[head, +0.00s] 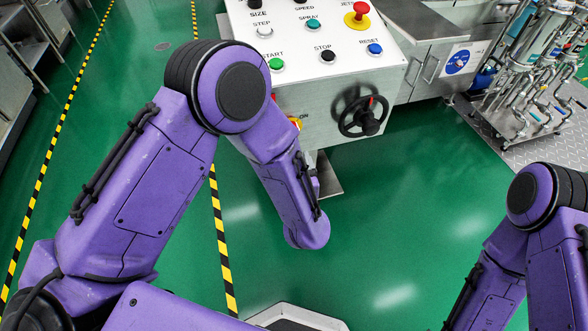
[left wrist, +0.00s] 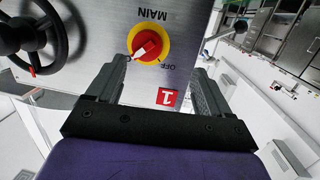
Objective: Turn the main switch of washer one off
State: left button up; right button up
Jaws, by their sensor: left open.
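The main switch is a red knob on a yellow disc (left wrist: 151,44) on the steel panel face. It shows upside down in the left wrist view, near the words MAIN and OFF and a red label "1" (left wrist: 166,97). A white mark on the knob points away from OFF, toward the lower left. In the head view, only an edge of the switch (head: 294,124) shows behind my left arm. My left gripper (left wrist: 165,68) is open, its fingers on either side below the switch, with nothing between them. My right gripper is out of view.
A black handwheel (left wrist: 33,40) sits beside the switch; it also shows in the head view (head: 363,115). Buttons and a red emergency stop (head: 358,13) cover the sloped panel top (head: 345,68). A piping cart (head: 515,85) stands right. The green floor (head: 420,200) ahead is clear.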

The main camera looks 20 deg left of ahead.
pick_arm(q)
jog(key=w+a+n+y+b, duration=0.1)
jog(key=w+a+y+b, duration=0.1)
jog(key=w+b, duration=0.4)
jog(key=w+f, duration=0.1)
jog(key=w, duration=0.2)
jog(key=shift+a+t, duration=0.15)
jog(key=shift+t, duration=0.15)
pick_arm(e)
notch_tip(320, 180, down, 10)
pick_arm(q)
jog(key=shift+w, duration=0.1)
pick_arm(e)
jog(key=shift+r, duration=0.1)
pick_arm(q)
jog(key=c, duration=1)
